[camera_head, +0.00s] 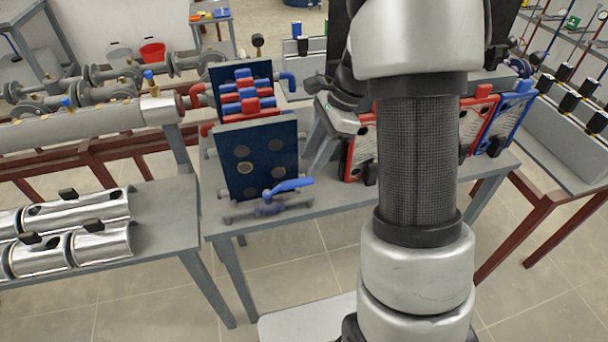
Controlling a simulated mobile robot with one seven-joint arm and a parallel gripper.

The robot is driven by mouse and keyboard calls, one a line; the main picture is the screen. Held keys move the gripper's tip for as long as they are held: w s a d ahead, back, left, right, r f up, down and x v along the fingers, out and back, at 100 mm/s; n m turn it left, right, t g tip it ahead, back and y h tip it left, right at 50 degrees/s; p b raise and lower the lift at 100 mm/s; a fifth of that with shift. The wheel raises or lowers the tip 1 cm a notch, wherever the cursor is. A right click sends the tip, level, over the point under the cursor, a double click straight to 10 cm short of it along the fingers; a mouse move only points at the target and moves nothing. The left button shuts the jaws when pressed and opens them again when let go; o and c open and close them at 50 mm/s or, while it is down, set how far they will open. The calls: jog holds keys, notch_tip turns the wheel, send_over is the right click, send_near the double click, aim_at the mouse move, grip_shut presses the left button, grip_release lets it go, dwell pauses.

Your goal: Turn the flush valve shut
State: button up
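The flush valve has a blue lever handle (290,186) and a small purple-grey body (268,208). It sits on a short grey pipe at the foot of the dark blue end plate of the plate exchanger (270,135), near the front of the grey table. The lever slants up to the right, roughly along the pipe. My gripper (322,148) seems to be the grey and black part left of my arm, above the table and up and right of the lever, apart from it. My arm hides part of it, and its finger opening is unclear.
Red and blue framed plates (362,148) stand right of the exchanger, partly behind my arm. A bench on the left (160,225) bears shiny metal half-shells (98,243). Pipework with flanges (85,115) lies behind it. The tabletop right of the lever is bare.

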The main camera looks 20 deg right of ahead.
aim_at(300, 180)
jog(key=shift+b+x, duration=0.3)
jog(key=shift+x, duration=2.5)
grip_shut()
